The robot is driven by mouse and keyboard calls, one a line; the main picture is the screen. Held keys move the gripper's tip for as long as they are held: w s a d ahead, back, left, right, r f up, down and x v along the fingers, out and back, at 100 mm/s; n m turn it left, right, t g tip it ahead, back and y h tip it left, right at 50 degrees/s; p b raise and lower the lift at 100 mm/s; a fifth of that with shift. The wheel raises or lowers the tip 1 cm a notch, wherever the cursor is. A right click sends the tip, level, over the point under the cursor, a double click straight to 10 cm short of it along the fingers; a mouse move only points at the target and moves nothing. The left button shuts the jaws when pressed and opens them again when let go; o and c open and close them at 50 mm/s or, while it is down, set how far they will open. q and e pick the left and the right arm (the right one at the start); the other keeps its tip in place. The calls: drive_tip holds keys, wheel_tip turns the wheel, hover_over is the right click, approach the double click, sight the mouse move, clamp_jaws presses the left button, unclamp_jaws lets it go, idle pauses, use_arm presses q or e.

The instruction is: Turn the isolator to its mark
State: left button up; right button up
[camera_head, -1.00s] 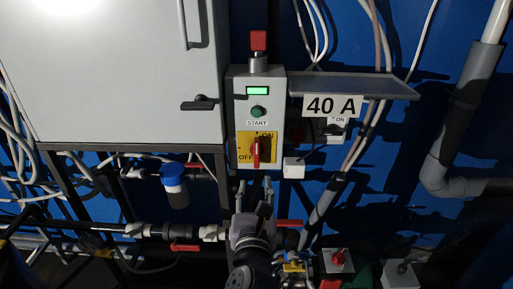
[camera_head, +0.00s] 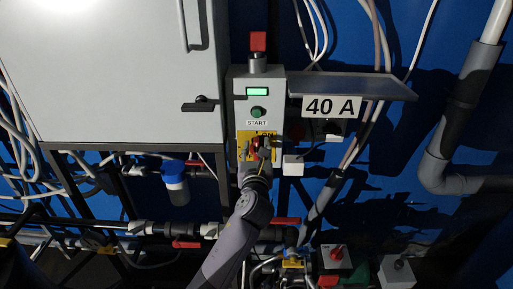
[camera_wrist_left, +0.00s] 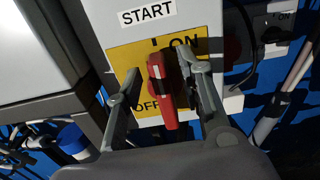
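The isolator is a red handle (camera_wrist_left: 161,92) on a yellow plate (camera_wrist_left: 127,58) marked ON at upper right and OFF at lower left. In the left wrist view the handle stands nearly upright, its top leaning slightly left, and a short black mark shows above it. My left gripper (camera_wrist_left: 158,66) is open, with one finger on each side of the handle. The right finger is close to it; contact is unclear. In the head view my left gripper (camera_head: 260,152) covers much of the plate (camera_head: 242,140) and handle. My right gripper is not in view.
Above the isolator are a green START button (camera_head: 258,112), a lit display (camera_head: 257,92) and a red knob (camera_head: 258,41). A grey cabinet (camera_head: 120,70) stands left. A shelf (camera_head: 355,86) with a 40 A sign (camera_head: 331,106) juts out right. Pipes with red-handled valves run below.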

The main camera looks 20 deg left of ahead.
use_arm(q)
drive_tip(key=shift+c, duration=0.6)
clamp_jaws()
